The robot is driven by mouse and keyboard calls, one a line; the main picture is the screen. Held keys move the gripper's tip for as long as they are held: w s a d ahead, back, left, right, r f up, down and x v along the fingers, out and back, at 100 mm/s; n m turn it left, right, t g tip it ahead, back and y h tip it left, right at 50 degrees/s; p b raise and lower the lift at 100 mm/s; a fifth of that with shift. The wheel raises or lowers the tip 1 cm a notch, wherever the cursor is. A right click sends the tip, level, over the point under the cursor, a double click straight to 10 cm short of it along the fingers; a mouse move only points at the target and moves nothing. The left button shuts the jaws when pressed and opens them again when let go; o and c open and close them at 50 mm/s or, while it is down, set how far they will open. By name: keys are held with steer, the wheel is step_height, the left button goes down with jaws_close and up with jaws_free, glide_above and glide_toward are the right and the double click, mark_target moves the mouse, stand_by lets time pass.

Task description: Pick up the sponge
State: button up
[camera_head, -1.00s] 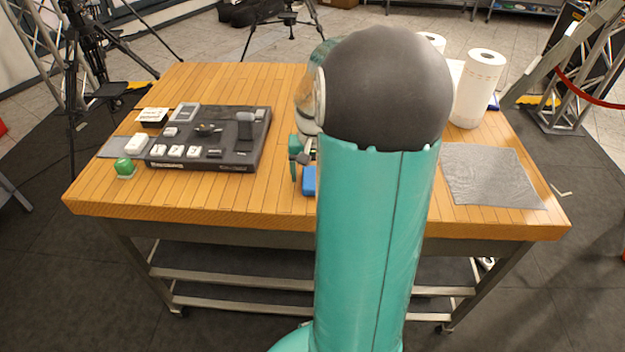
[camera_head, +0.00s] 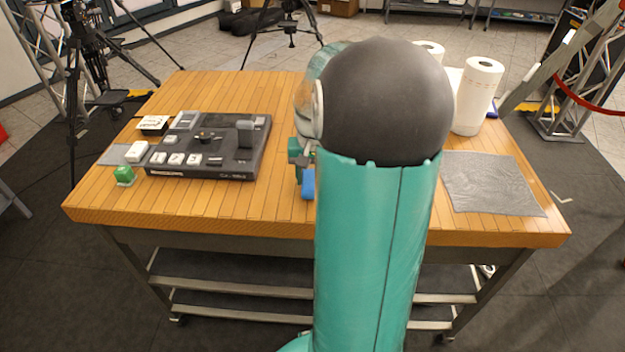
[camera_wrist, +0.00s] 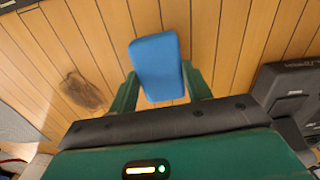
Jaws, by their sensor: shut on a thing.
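The sponge (camera_wrist: 157,66) is a blue block between the two green fingers of my gripper (camera_wrist: 160,88) in the wrist view. The fingers touch its sides, and my gripper is shut on it. In the head view a small part of the blue sponge (camera_head: 308,184) shows just left of my arm, over the front part of the table. The rest of the sponge and most of my gripper (camera_head: 303,172) are hidden behind my arm there. I cannot tell how far the sponge is above the wood.
A paper towel roll (camera_head: 478,95) and a grey cloth (camera_head: 492,183) are at right. A dark stain (camera_wrist: 86,90) marks the wood.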

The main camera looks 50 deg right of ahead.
steer(key=s+d+r, duration=0.9)
steer(key=d+r, duration=0.1)
steer(key=r, duration=0.1)
steer(key=shift+s+r, duration=0.2)
steer(key=shift+s, duration=0.05)
steer(key=shift+d, duration=0.1)
steer(key=shift+o, duration=1.2)
steer(key=shift+c, duration=0.9)
steer(key=shift+f, duration=0.1)
